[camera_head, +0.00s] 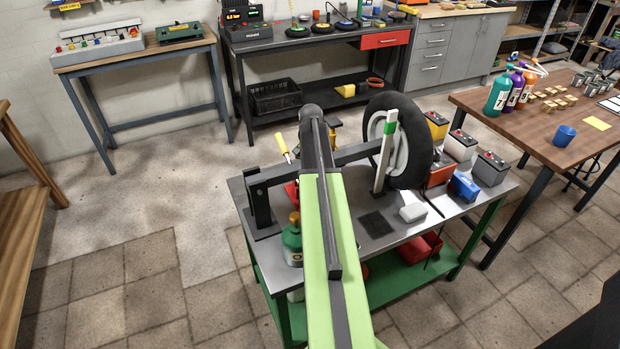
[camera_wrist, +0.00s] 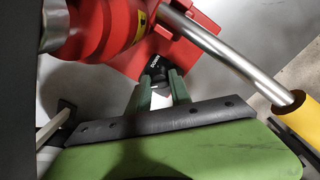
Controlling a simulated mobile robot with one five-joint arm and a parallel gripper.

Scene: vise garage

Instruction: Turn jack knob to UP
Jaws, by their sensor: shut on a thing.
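The red jack (camera_wrist: 112,28) fills the upper part of the wrist view. Its small black knob (camera_wrist: 157,68) sits low on the red base, with tiny white lettering that I cannot read surely. My gripper (camera_wrist: 160,82) has its two green fingers closed around the knob, one on each side. The knob's lower part is hidden between the fingers. A steel lever (camera_wrist: 225,52) with a yellow grip (camera_wrist: 300,118) slants down right from the jack. In the head view my arm hides the gripper and most of the jack; a bit of its red body (camera_head: 291,190) shows left of my arm.
The jack stands on a green-framed workbench (camera_head: 480,205). A black beam (camera_head: 345,154) crosses above, near a wheel (camera_head: 410,140). A green bottle (camera_head: 292,242) stands close left of my arm. Batteries (camera_head: 460,145) stand at the right. Floor at the left is open.

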